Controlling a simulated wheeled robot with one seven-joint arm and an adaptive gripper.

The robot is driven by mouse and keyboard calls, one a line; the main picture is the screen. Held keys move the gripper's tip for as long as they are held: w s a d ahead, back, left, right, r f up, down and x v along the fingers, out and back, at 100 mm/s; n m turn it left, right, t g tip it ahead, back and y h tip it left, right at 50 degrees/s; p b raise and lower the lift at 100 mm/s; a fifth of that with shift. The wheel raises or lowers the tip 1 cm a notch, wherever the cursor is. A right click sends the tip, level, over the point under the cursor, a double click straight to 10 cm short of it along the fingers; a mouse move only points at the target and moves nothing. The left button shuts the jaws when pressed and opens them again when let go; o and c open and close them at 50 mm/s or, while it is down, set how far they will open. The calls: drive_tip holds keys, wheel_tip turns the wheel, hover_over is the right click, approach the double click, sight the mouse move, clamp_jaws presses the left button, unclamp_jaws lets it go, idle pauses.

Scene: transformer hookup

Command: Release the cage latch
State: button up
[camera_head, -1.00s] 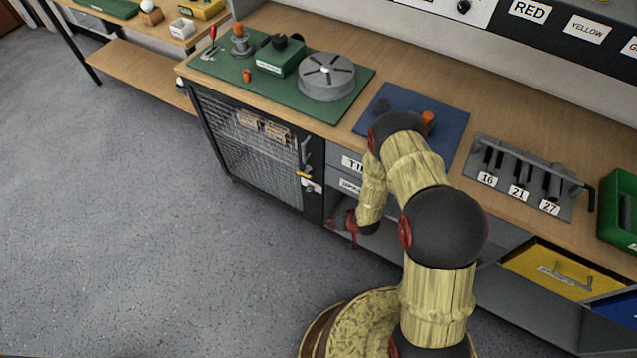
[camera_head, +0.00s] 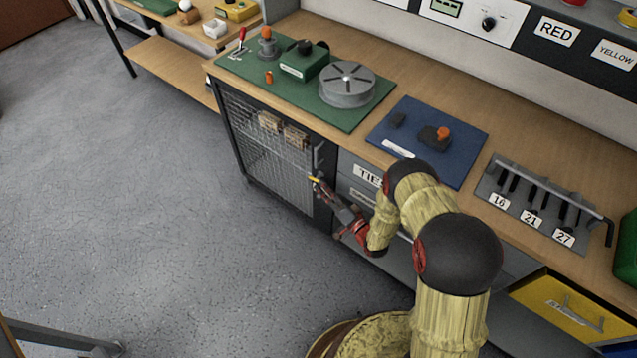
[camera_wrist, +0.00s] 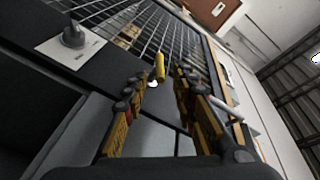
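The mesh cage (camera_head: 265,150) is closed under the left part of the workbench. Its latch (camera_head: 314,181) is a small yellow piece on the dark right door post; it also shows in the wrist view (camera_wrist: 160,67). My gripper (camera_head: 328,189) is beside the latch at the cage's right edge. In the wrist view my gripper (camera_wrist: 157,83) is open, with one finger on each side of the yellow latch's line. The latch appears at or just beyond the fingertips. I cannot tell whether they touch it. Nothing is held.
A grey door handle (camera_head: 319,157) stands just above the latch. A light plate with a dark knob (camera_wrist: 72,40) is beside the latch in the wrist view. Drawers (camera_head: 362,178) adjoin on the right. The floor (camera_head: 180,230) before the cage is clear.

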drive_tip(key=shift+b+x, duration=0.6)
drive_tip(key=shift+x, duration=1.65)
clamp_jaws()
